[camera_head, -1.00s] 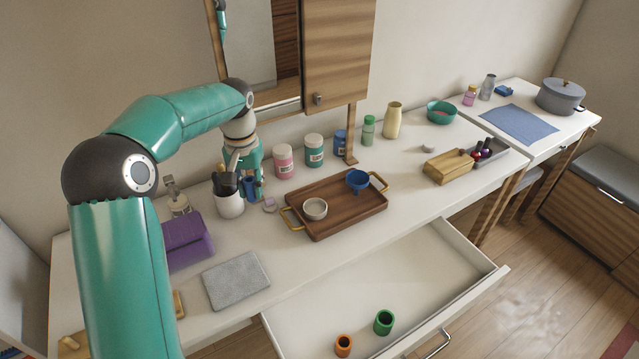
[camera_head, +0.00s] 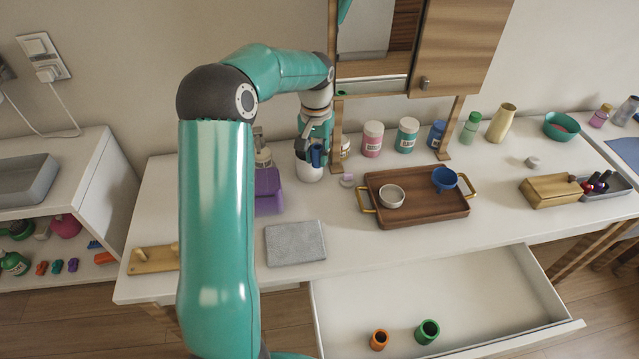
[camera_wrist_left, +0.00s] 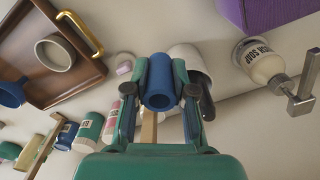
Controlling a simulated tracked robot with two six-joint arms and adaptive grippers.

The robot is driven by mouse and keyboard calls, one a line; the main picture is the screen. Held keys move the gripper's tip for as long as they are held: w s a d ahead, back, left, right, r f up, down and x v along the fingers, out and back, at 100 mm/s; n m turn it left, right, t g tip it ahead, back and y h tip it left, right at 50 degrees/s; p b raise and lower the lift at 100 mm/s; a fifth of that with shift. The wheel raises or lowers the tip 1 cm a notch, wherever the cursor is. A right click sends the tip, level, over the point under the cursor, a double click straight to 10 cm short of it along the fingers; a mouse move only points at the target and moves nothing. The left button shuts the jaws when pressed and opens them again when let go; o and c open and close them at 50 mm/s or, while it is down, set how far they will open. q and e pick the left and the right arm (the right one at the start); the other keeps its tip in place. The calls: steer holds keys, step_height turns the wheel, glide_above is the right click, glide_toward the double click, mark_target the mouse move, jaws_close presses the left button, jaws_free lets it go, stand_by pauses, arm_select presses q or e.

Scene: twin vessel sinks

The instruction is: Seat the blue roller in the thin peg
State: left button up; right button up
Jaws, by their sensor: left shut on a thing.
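My left gripper (camera_head: 315,150) is shut on the blue roller (camera_head: 316,157), a short hollow tube, in front of the white cup. In the left wrist view the blue roller (camera_wrist_left: 160,85) sits between the two fingers, its open end facing the camera. A wooden board with upright pegs (camera_head: 153,259) lies at the left front of the counter, partly hidden by my left arm. I cannot tell which peg is thin. The held roller is apart from the board, farther back and to the right. My right gripper is not in view.
A white cup (camera_head: 307,172) stands close by the roller, beside a purple box (camera_head: 268,191). A grey cloth (camera_head: 296,243) lies between board and wooden tray (camera_head: 416,213). The open drawer (camera_head: 480,290) holds an orange (camera_head: 379,339) and a green tube (camera_head: 427,332).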

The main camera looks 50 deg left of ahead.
mark_target(317, 193)
arm_select(q)
step_height(317, 193, down, 11)
steer(key=shift+r+p, duration=0.1)
steer(key=shift+p, duration=0.3)
steer(key=o, duration=0.7)
